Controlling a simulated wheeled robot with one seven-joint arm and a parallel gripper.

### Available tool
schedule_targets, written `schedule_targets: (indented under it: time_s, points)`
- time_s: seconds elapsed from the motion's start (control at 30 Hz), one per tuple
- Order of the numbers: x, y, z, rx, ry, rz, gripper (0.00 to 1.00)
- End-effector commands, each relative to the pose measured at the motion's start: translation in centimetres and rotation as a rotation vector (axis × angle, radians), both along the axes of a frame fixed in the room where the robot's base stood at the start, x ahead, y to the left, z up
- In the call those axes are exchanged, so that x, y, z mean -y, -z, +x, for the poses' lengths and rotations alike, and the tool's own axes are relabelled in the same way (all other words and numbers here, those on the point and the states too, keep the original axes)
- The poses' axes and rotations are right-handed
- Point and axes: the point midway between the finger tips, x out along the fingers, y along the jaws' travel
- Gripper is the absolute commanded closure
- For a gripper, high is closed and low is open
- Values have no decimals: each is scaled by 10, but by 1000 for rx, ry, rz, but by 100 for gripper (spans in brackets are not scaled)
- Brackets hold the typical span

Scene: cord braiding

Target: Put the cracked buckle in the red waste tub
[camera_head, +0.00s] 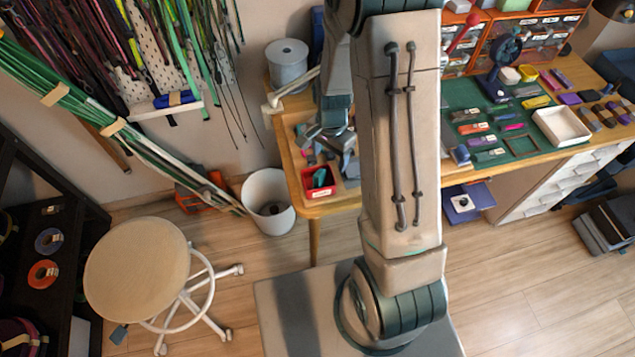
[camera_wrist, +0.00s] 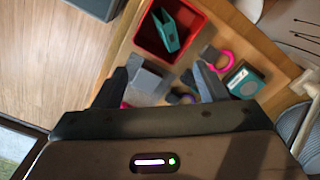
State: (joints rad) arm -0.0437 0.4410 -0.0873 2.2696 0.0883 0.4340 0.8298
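The red waste tub (camera_head: 320,191) stands on the left end of the wooden bench in the head view. In the wrist view the red tub (camera_wrist: 151,42) is just beyond my fingertips, with a teal piece (camera_wrist: 166,32) tilted inside it. My gripper (camera_wrist: 164,72) is open, its dark fingers spread apart above a tray. A grey block-like piece (camera_wrist: 150,77) shows between the fingers; I see no finger closed on it. In the head view my gripper (camera_head: 336,145) is above the bench behind the tub. I cannot tell which piece is the cracked buckle.
A teal and black piece (camera_wrist: 246,80) and a pink ring (camera_wrist: 222,60) lie right of my fingers. A grey bin (camera_head: 268,201) and a stool (camera_head: 137,272) stand on the floor to the left. A green mat (camera_head: 470,92) with small parts covers the bench at right.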

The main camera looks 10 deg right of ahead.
Motion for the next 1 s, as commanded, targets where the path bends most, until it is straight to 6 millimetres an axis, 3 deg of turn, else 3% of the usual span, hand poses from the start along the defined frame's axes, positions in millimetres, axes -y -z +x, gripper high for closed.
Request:
schedule_targets:
  time_s: [0.37, 1.0]
  points:
    - [0, -9, 1, 3, -1, 0, 34]
    - [0, -122, 1, 4, 0, -1, 34]
